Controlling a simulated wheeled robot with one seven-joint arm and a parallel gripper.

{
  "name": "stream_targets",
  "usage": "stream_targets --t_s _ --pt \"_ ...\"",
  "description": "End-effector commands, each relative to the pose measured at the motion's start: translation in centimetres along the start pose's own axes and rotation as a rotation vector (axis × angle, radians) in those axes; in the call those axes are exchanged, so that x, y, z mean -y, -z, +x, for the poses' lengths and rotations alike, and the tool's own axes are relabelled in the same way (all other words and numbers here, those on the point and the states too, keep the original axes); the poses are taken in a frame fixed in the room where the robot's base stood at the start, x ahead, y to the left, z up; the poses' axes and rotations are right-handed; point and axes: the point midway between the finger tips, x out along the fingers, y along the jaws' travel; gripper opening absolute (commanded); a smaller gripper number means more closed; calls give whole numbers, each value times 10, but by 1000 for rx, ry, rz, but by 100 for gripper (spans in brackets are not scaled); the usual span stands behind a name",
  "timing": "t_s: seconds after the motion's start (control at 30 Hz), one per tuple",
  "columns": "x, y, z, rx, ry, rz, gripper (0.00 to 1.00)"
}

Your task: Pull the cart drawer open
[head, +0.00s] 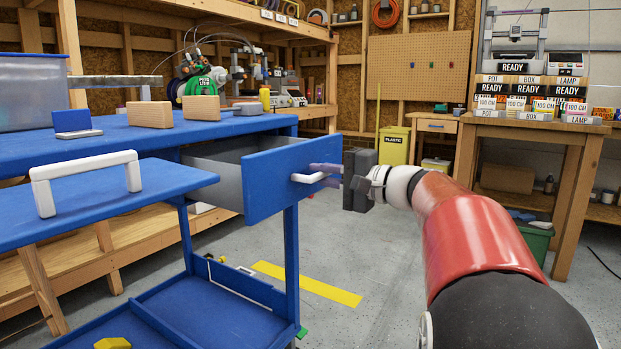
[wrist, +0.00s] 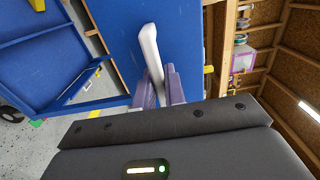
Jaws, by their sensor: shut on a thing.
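The cart drawer (head: 270,181) has a blue front panel and grey sides, and it stands pulled out from the blue cart (head: 110,207). Its interior shows as a dark open space behind the panel. A white drawer handle (head: 305,179) sits on the panel's outer face. My gripper (head: 325,174) is shut on this handle, with its purple fingers on either side of the bar. In the wrist view the white handle (wrist: 151,52) runs down between the two fingers (wrist: 162,88), against the blue panel. The part of the handle deep between the fingers is hidden.
The cart's white push handle (head: 88,178) rises at the left. A yellow bin (head: 394,146) and a wooden table (head: 535,124) stand at the back right.

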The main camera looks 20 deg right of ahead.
Motion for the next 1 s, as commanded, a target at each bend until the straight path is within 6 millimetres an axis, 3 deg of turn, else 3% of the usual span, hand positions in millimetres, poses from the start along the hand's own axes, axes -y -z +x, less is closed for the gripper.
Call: stream_targets --t_s 0.3,0.33,0.47,0.77,1.0 --pt "-1 0 0 2 -2 1 0" --pt "-1 0 0 2 -2 1 16" --pt "-1 0 0 1 -1 1 33" --pt "0 0 -2 0 0 0 34" --pt "0 1 -33 -3 -1 -1 34"
